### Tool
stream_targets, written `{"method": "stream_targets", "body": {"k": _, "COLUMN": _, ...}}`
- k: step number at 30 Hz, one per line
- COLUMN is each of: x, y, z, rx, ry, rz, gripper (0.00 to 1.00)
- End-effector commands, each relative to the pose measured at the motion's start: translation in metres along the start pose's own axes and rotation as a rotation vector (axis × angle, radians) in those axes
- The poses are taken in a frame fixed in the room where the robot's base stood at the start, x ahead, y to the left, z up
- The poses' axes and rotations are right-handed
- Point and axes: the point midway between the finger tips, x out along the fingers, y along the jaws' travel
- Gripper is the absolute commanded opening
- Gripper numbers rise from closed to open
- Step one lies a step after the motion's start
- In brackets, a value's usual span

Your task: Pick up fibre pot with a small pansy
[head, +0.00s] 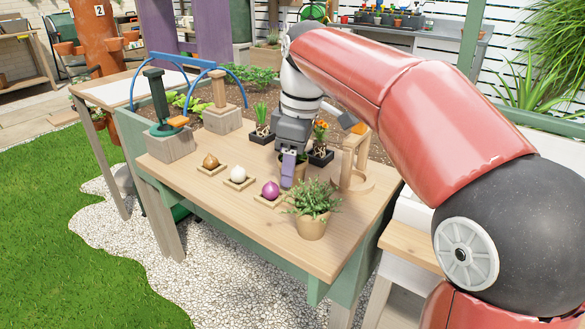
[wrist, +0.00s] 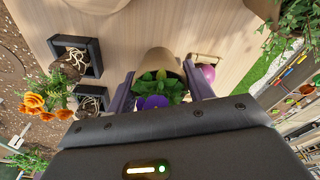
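The fibre pot (wrist: 160,60) is brown and holds a small pansy (wrist: 157,88) with green leaves and purple flowers. In the wrist view it sits between the two purple fingers of my gripper (wrist: 160,72), one on each side, close to the pot wall. I cannot tell whether they press on it. In the head view my gripper (head: 289,170) points down at the table, and its near finger and the arm hide part of the pot (head: 301,169). The pot appears to stand on the wooden table (head: 230,209).
A leafy plant in a tan pot (head: 311,226) stands at the near corner. A purple bulb (head: 270,190), a white bulb (head: 237,174) and a brown bulb (head: 210,161) lie in trays. Black trays with plants (head: 320,155) and a wooden stand (head: 356,165) are close by.

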Motion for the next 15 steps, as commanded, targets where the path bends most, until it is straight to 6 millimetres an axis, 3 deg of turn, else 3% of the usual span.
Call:
{"method": "stream_targets", "body": {"k": 1, "x": 0.000, "y": 0.000, "z": 0.000, "rx": 0.000, "ry": 0.000, "rz": 0.000, "gripper": 0.43}}
{"method": "stream_targets", "body": {"k": 5, "x": 0.000, "y": 0.000, "z": 0.000, "rx": 0.000, "ry": 0.000, "rz": 0.000, "gripper": 0.28}}
{"method": "stream_targets", "body": {"k": 11, "x": -0.001, "y": 0.000, "z": 0.000, "rx": 0.000, "ry": 0.000, "rz": 0.000, "gripper": 0.27}}
{"method": "stream_targets", "body": {"k": 15, "x": -0.012, "y": 0.000, "z": -0.002, "rx": 0.000, "ry": 0.001, "rz": 0.001, "gripper": 0.27}}
